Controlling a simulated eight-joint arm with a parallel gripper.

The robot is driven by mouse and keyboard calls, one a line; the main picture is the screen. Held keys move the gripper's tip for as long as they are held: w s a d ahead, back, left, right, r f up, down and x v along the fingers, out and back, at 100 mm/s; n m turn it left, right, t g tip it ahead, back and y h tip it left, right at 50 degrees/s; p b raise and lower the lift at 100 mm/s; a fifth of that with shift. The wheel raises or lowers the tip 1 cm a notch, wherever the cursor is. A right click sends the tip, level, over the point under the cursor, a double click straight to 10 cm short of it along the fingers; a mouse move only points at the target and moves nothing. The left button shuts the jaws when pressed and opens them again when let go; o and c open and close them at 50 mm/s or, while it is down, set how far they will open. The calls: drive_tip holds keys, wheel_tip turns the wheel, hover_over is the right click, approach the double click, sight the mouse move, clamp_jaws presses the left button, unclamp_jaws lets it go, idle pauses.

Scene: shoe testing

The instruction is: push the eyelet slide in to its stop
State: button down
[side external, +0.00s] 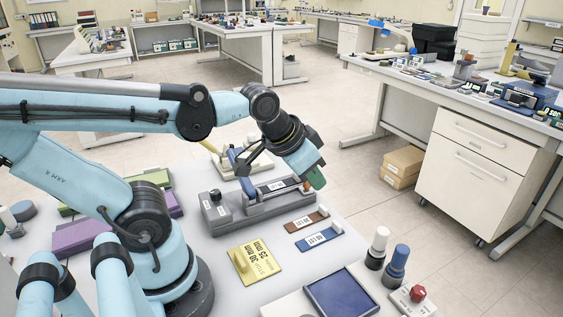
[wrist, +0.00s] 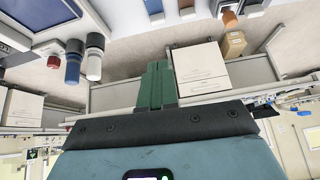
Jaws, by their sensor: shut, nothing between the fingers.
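A long grey fixture (side external: 240,217) lies on the table in the side view, with a pale labelled strip along its top and a small dark block at its left end. An orange-brown end piece (side external: 308,186) sits at its right end; it also shows at the top of the wrist view (wrist: 230,20). I cannot tell which part is the eyelet slide. My gripper (side external: 317,178) has green fingers, shut and empty, close to the fixture's right end. In the wrist view the fingers (wrist: 155,82) are together. Contact with the end piece cannot be told.
Brown (side external: 306,222) and blue (side external: 320,238) labelled strips lie in front of the fixture. A yellow card (side external: 255,262), a dark blue panel (side external: 341,296), white-topped (side external: 378,243) and blue (side external: 396,262) bottles and a red button box (side external: 415,296) stand nearer. Beyond the table edge is floor.

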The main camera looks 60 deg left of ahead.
drive_tip(key=w+a+r+m+g+y, duration=0.1)
drive_tip(key=w+a+r+m+g, duration=0.25)
drive_tip(key=w, duration=0.55)
drive_tip(key=w+a+f+m+g, duration=0.25)
drive_tip(key=w+a+g, duration=0.25)
drive_tip(key=w+g, duration=0.25)
drive_tip(key=shift+n+t+y, duration=0.3)
drive_tip(key=shift+n+y, duration=0.1)
drive_tip(key=shift+n, duration=0.1)
drive_tip(key=x, duration=0.3)
drive_tip(key=s+x, duration=0.1)
drive_tip(key=x, duration=0.6)
drive_tip(key=shift+s+a+f, duration=0.1)
drive_tip(key=shift+s+a, duration=0.1)
drive_tip(key=shift+s, duration=0.1)
drive_tip(key=shift+s+a, duration=0.4)
drive_tip(key=shift+s, duration=0.35)
drive_tip(key=shift+s, duration=3.35)
